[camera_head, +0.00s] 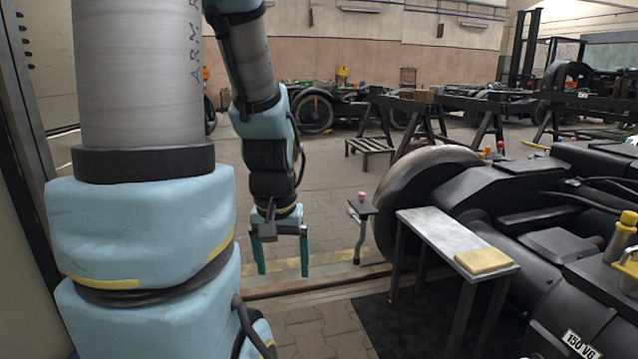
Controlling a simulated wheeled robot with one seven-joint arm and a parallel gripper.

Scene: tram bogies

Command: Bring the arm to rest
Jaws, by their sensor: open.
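My arm, grey and light blue, fills the left side of the head view, with its forearm hanging down beyond the near link. My gripper (283,256) points downward with its two green fingers apart. It is open, with nothing between the fingers. It hangs over the paved floor, left of a small stand and apart from it.
A small stand with a red knob (361,205) is right of my gripper. A narrow metal bench (440,235) bears a yellow sponge-like block (484,261). A black bogie with a large wheel (415,195) fills the right. Black trestles (440,112) stand behind. Floor behind my gripper is clear.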

